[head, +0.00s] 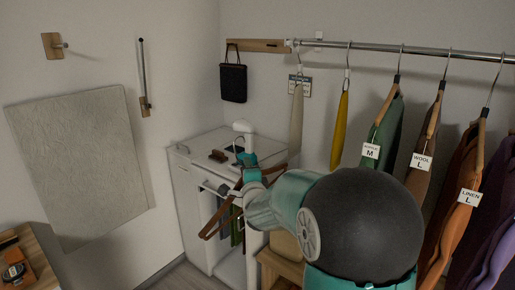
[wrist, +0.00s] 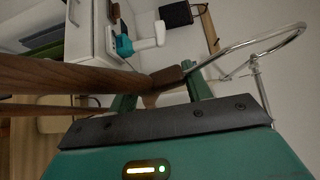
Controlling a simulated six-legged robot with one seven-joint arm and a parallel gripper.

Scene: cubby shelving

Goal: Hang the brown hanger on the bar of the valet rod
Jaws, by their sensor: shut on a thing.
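My gripper (wrist: 160,92) is shut on the brown hanger at its neck, below the hook. In the wrist view the hanger's dark wooden arm (wrist: 70,76) runs off to the left, and its bare metal hook (wrist: 270,38) curves to the right. In the head view the brown hanger (head: 221,218) is tilted in front of the white cabinet, partly hidden by my arm. On the left wall are a wooden plate with a short peg (head: 55,46) and a thin upright metal bar on a wooden block (head: 143,78). I cannot tell for sure which is the valet rod.
A white cabinet (head: 185,190) stands in the corner with small items on top. A metal rail (head: 425,51) with several tagged garments runs along the right. A black bag (head: 233,82) hangs near its wooden end. A pale board (head: 85,160) is on the left wall.

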